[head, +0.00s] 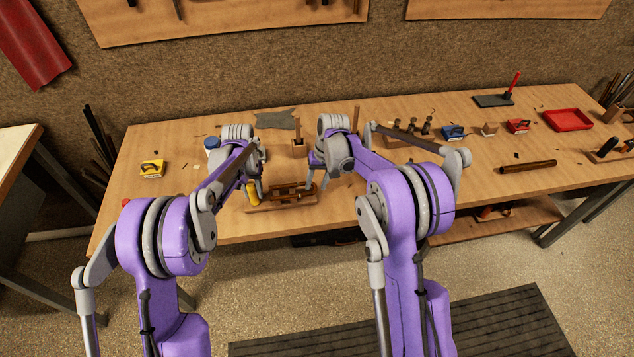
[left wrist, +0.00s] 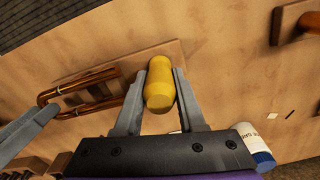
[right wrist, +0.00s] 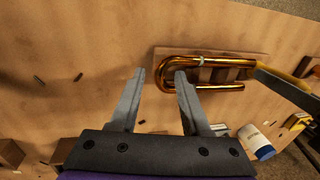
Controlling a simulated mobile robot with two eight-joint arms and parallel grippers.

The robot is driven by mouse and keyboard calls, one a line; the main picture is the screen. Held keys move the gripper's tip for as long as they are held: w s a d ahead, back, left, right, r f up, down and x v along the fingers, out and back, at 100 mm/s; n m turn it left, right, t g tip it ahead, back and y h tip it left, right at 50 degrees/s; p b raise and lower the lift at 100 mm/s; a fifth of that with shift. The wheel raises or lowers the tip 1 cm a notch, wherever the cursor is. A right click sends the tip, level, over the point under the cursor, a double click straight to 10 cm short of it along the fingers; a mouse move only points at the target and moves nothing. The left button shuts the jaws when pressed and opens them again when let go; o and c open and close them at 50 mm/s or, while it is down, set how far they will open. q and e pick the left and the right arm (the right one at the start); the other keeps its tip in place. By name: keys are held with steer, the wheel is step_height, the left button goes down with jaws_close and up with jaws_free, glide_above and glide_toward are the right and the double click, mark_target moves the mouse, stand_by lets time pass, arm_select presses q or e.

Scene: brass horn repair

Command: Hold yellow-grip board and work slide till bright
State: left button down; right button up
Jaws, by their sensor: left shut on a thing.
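A wooden board (head: 283,204) with a yellow grip (left wrist: 160,88) at its left end lies on the bench near the front edge. A U-shaped brass slide (right wrist: 215,60) rests along the board. My left gripper (head: 254,188) is shut on the yellow grip, with one finger on each side of it. My right gripper (right wrist: 160,74) is open at the slide's bent end, on the board's right side. One fingertip overlaps the bend in the right wrist view; I cannot tell whether it touches. The slide has an orange-brown tone with some bright glints.
A yellow block (head: 152,168) and a blue-capped white jar (left wrist: 255,148) stand to the left. A grey cloth (head: 276,119) lies behind.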

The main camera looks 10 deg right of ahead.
steer(key=shift+r, duration=0.1)
step_height(320, 180, up, 12)
steer(key=d, duration=0.2)
steer(key=shift+d+f, duration=0.15)
steer(key=shift+f, duration=0.05)
stand_by(0.4)
